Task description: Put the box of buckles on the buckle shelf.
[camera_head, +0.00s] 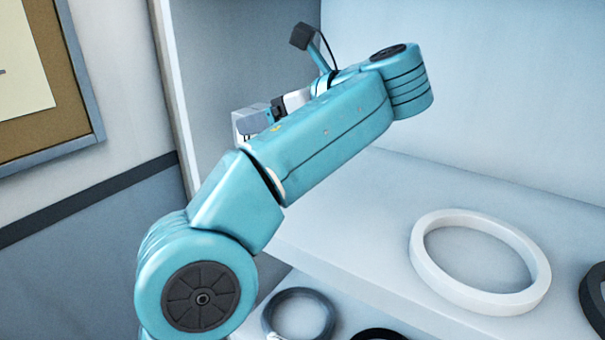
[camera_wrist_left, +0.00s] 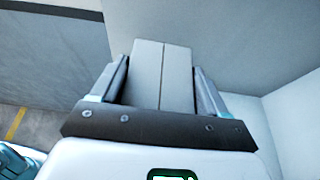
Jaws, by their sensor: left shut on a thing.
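The box of buckles (camera_wrist_left: 148,72) is a plain grey box with a seam along its middle in the left wrist view. My left gripper (camera_wrist_left: 163,82) is shut on it, with one finger on each side. In the head view the box (camera_head: 246,123) shows as a small pale grey block behind my left forearm, which hides part of it and most of the gripper (camera_head: 277,107). It is held up near the grey side panel, above shelf level. Which shelf is the buckle shelf cannot be told. My right gripper is not in view.
A white shelf board (camera_head: 370,215) carries a large white ring (camera_head: 432,275), with a dark ring (camera_head: 594,295) at the right edge. A grey ring (camera_head: 272,318) lies on a lower level. The board's left and back part is clear. A noticeboard (camera_head: 70,110) hangs at left.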

